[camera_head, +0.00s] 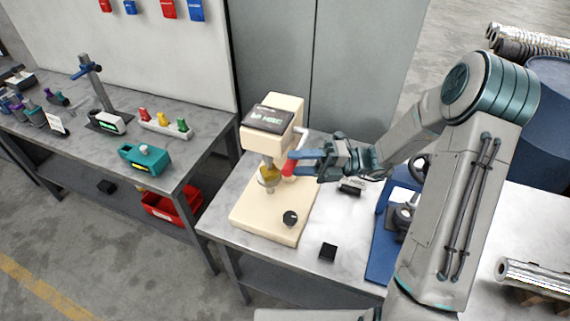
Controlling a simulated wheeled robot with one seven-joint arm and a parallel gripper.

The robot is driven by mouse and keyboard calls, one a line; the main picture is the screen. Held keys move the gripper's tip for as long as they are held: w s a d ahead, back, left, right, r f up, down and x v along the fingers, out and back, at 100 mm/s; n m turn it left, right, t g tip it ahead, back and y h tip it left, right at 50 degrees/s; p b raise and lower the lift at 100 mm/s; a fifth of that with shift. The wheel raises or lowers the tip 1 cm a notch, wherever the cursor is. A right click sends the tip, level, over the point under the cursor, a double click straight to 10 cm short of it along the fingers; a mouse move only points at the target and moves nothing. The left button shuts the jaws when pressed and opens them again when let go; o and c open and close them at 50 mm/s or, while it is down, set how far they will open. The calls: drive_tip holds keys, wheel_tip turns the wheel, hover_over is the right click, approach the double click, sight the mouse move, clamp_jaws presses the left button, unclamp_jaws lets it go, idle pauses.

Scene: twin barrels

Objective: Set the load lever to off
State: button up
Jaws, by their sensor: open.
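A cream bench tester (252,208) with a dark display on its head stands on the middle table. A red grip (289,168), which looks like the load lever's end, shows at the right side of its column. My gripper (299,162) reaches in from the right with its bluish fingers at the red grip. The fingers are open; I cannot tell whether they touch the grip. The fingers and wrist hide the rest of the lever. A yellowish part (268,172) sits under the tester's head, and a black knob (290,218) is on its base.
A small black block (328,251) lies on the table in front, and a dark item (350,187) lies under my wrist. A blue-based device (381,245) stands to the right, partly behind my arm. A left bench (90,165) holds several tools. A grey cabinet (365,60) stands behind.

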drive_tip(key=b+v, duration=0.1)
drive_tip(key=v, duration=0.3)
drive_tip(key=shift+d, duration=0.15)
